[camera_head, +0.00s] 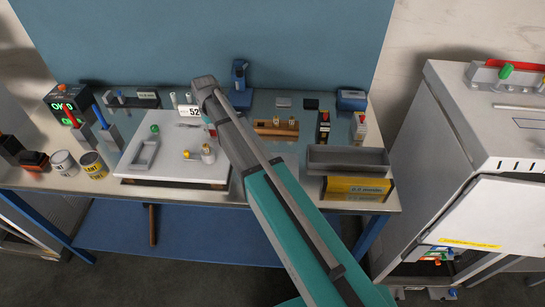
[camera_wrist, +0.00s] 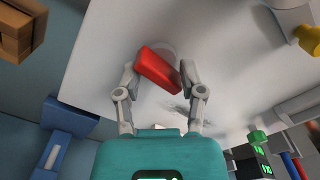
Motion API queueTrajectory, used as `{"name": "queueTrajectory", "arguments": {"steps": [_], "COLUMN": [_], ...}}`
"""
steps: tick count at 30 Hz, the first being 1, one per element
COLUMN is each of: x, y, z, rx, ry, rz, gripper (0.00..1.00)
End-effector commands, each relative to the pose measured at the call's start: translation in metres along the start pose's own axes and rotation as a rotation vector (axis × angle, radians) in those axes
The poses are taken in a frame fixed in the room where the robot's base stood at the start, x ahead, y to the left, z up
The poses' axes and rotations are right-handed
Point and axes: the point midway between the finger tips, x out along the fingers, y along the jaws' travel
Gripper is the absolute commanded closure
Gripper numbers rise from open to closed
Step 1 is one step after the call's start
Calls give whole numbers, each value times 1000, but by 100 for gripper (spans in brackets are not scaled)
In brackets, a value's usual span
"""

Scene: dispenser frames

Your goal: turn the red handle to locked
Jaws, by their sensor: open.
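The red handle (camera_wrist: 158,68) shows in the wrist view as a short slanted bar on a round pale base, on a white board (camera_wrist: 103,62). My gripper (camera_wrist: 158,78) is open, with one finger on each side of the handle. The left fingertip is very close to the bar; I cannot tell whether it touches. The white board also shows in the head view (camera_head: 140,182), lying on the workbench.
On the board stand a grey rectangular frame (camera_head: 133,155) and a small part with a yellow knob (camera_head: 207,153). Two cans (camera_head: 93,165) stand left of it. A grey tray (camera_head: 347,155) lies to the right, above a yellow box (camera_head: 356,188). A white cabinet (camera_head: 455,130) stands far right.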

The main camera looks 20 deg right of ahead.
Motion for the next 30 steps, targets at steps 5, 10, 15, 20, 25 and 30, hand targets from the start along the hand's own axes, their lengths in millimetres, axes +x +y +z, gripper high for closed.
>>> {"name": "queueTrajectory", "arguments": {"steps": [5, 10, 15, 20, 25, 30], "x": [0, 0, 0, 0, 0, 0], "y": [0, 0, 0, 0, 0, 0], "z": [0, 0, 0, 0, 0, 0], "rx": [114, 225, 335, 440, 550, 661], "ry": [0, 0, 0, 0, 0, 0], "rz": [0, 0, 0, 0, 0, 0], "gripper": [49, 49, 49, 49, 49, 49]}}
